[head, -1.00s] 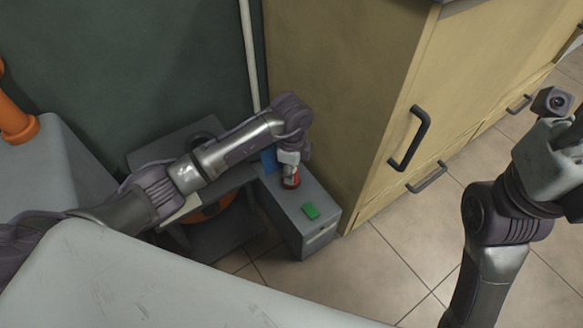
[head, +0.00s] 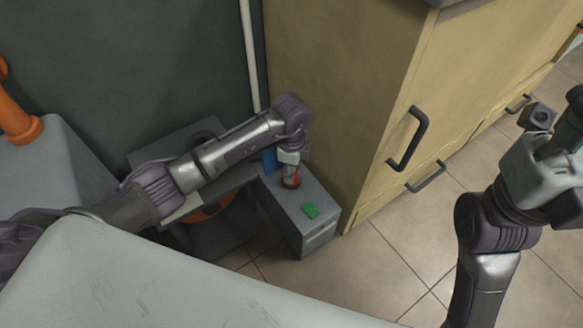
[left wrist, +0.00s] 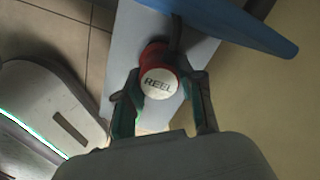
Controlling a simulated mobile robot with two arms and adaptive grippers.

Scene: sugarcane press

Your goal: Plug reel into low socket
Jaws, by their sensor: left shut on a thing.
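The red plug (head: 291,183) has a round white end marked REEL, which faces the camera in the left wrist view (left wrist: 160,84). A dark cable leaves its side there. My left gripper (head: 290,174) points down and is shut on the plug, one finger on each side. The plug is at the top of a low grey box (head: 316,228) beside the cabinet. I cannot tell whether it is seated, and no socket opening shows. An orange round part, perhaps the reel (head: 212,207), is partly hidden behind my left arm. My right gripper is at the right edge, its fingers unclear.
A blue flap (head: 269,160) stands beside the plug. The beige cabinet (head: 340,80) rises close on the right, with dark handles. A pale worktop (head: 130,275) fills the front. Tiled floor at the right is clear.

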